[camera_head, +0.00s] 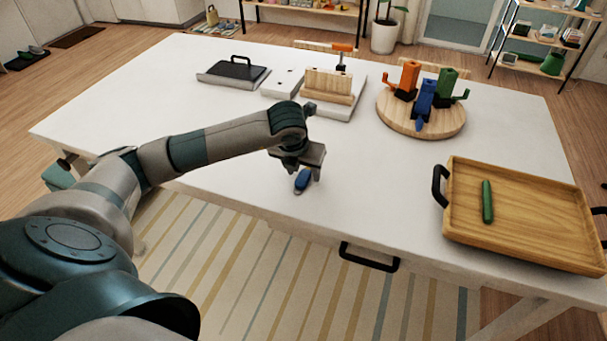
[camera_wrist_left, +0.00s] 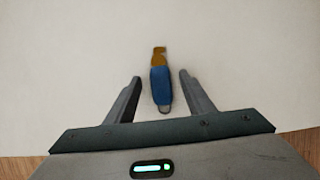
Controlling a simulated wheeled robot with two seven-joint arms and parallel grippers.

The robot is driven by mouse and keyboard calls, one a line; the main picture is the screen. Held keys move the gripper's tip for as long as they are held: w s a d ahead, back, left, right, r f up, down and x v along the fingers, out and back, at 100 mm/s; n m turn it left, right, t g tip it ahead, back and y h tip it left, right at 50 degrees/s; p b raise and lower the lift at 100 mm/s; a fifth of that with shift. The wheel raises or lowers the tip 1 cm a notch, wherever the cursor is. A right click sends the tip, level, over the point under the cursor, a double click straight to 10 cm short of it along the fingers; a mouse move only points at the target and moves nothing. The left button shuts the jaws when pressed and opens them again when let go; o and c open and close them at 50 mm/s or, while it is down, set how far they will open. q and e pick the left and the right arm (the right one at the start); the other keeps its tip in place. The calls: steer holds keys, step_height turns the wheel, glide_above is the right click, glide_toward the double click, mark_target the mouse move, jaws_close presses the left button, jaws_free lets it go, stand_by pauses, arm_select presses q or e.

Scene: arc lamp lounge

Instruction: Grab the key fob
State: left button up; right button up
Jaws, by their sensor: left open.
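The key fob (camera_head: 301,181) is a small blue piece lying on the white table near its front edge. In the left wrist view the key fob (camera_wrist_left: 160,86) has a blue body, a brown-gold end pointing away and a grey end toward me. My left gripper (camera_head: 303,172) is open just above it. In the left wrist view the two fingers of the left gripper (camera_wrist_left: 160,80) stand on either side of the fob, with a gap on each side. They do not touch it. My right gripper is in neither view.
A wooden tray (camera_head: 540,247) with a green stick-like object (camera_head: 487,202) stands at the right. A round wooden board (camera_head: 393,117) holds orange, blue and green pieces. A dark tray (camera_head: 228,82) and a wooden stand (camera_head: 329,84) are farther back. The table around the fob is clear.

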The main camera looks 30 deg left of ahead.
arm_select(q)
steer(key=shift+w+f, duration=0.1)
steer(key=shift+f, duration=0.15)
steer(key=c, duration=1.1)
steer(key=shift+r, duration=0.15)
